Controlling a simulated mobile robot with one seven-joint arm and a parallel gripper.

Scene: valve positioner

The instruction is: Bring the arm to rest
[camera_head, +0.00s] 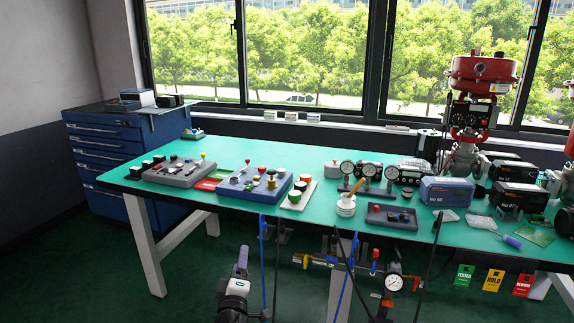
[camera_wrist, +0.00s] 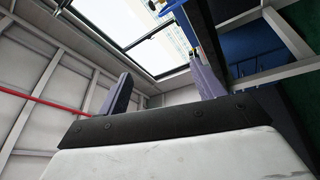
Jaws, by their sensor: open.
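My gripper shows in the wrist view (camera_wrist: 162,88) with its two grey-violet fingers spread wide apart and nothing between them. In the head view my gripper (camera_head: 241,262) is low at the bottom, left of centre, in front of the workbench's front edge. It appears below the height of the green top and apart from everything on it. Only a narrow side of it shows there, above a dark wrist part. The rest of my arm is out of view.
The green workbench (camera_head: 240,150) carries control boxes, gauges and a red valve actuator (camera_head: 483,72). Blue and black hoses and a pipe with a gauge (camera_head: 393,282) hang in front, right of my gripper. A blue drawer cabinet (camera_head: 105,150) stands left. Floor at lower left is clear.

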